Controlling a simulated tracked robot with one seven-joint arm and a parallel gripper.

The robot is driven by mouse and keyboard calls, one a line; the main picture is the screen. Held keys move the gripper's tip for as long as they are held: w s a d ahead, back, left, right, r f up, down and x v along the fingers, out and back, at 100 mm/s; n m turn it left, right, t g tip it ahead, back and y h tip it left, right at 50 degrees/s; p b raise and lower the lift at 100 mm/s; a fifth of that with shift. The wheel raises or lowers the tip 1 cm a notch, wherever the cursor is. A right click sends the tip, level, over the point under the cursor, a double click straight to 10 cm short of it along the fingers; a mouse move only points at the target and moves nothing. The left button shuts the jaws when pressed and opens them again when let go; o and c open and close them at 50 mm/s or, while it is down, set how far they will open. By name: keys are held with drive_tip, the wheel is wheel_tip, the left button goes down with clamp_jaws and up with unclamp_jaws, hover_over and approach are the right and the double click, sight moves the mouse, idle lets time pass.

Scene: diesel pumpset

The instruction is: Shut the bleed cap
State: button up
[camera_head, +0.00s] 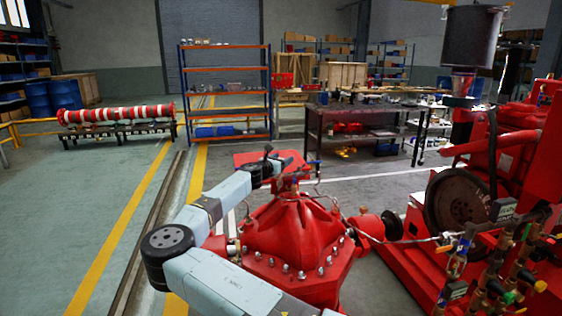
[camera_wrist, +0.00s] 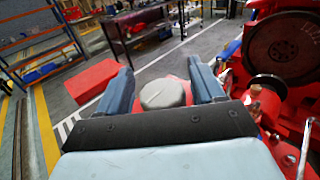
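In the wrist view a round grey cap (camera_wrist: 164,94), which I take to be the bleed cap, lies between the two blue-grey fingers of my gripper (camera_wrist: 160,80). Narrow gaps with red behind show between the cap and each finger, so the gripper looks open around it. In the head view my gripper (camera_head: 283,165) is above the top of the red bolted pump casing (camera_head: 298,232). The cap is hidden there by my gripper and arm.
A red engine with a large dark flywheel (camera_head: 457,203) stands close on the right, with pipes and valves (camera_head: 515,285) in front. A thin pipe (camera_head: 400,240) runs from the casing side. A workbench (camera_head: 365,118) and blue shelf (camera_head: 225,95) stand behind. Floor at left is clear.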

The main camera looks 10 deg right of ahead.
drive_tip(key=v, duration=1.3)
drive_tip(key=shift+s+a, duration=0.3)
